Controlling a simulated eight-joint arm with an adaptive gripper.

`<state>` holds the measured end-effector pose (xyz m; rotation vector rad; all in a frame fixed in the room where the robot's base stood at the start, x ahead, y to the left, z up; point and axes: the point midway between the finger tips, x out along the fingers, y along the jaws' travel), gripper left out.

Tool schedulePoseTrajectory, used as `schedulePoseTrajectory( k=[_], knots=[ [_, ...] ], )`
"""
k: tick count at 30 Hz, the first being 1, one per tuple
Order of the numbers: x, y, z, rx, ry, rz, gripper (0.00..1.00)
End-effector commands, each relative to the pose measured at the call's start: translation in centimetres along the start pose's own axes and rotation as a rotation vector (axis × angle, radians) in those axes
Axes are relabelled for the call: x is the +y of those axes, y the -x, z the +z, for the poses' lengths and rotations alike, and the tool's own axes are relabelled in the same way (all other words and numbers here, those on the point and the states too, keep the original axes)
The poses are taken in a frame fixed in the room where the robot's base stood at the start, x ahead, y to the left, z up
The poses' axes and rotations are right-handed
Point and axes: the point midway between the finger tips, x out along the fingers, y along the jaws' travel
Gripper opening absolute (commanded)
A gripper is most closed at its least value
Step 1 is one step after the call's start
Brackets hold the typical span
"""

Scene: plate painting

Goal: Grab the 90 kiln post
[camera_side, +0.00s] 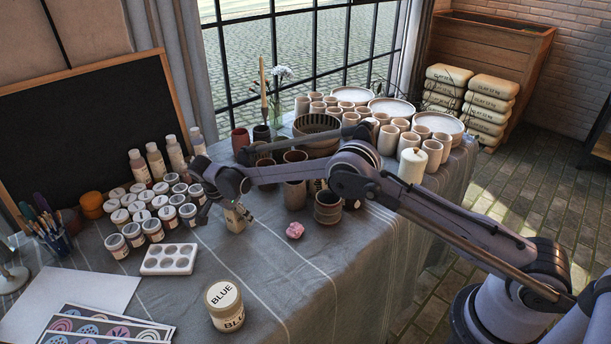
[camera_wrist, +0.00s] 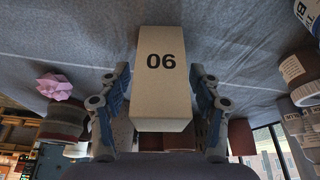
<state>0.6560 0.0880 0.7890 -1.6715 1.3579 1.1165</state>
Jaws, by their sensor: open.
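The kiln post (camera_side: 237,219) is a pale beige block standing on the grey tablecloth in the side view. In the wrist view the post (camera_wrist: 161,98) fills the middle, and its printed number appears upside down, reading as 90 turned over. My gripper (camera_side: 222,203) is at the post in the side view. In the wrist view my gripper (camera_wrist: 160,75) is open, with one blue-padded finger on each side of the post. A narrow gap shows between each finger and the post. Part of the post is hidden behind the gripper in the side view.
A pink lump (camera_side: 295,230) and a banded cup (camera_side: 328,207) stand to the right. Paint jars (camera_side: 153,230) crowd the left, with a white palette (camera_side: 169,259) in front of them. A BLUE jar (camera_side: 224,303) stands near the front.

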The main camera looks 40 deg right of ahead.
Motion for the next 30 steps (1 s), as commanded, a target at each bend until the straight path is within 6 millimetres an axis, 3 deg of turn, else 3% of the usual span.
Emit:
schedulePoseTrajectory(
  k=[4, 5, 11, 23, 30],
  knots=[
    [0.0, 0.0, 0.0, 0.0, 0.0, 0.0, 0.64],
    [0.0, 0.0, 0.0, 0.0, 0.0, 0.0, 0.58],
    [0.0, 0.0, 0.0, 0.0, 0.0, 0.0, 0.01],
    [0.0, 0.3, -0.2, 0.0, -0.001, 0.0, 0.0],
    [0.0, 2.8, -1.1, 0.0, -0.001, 0.0, 0.0]
  ],
)
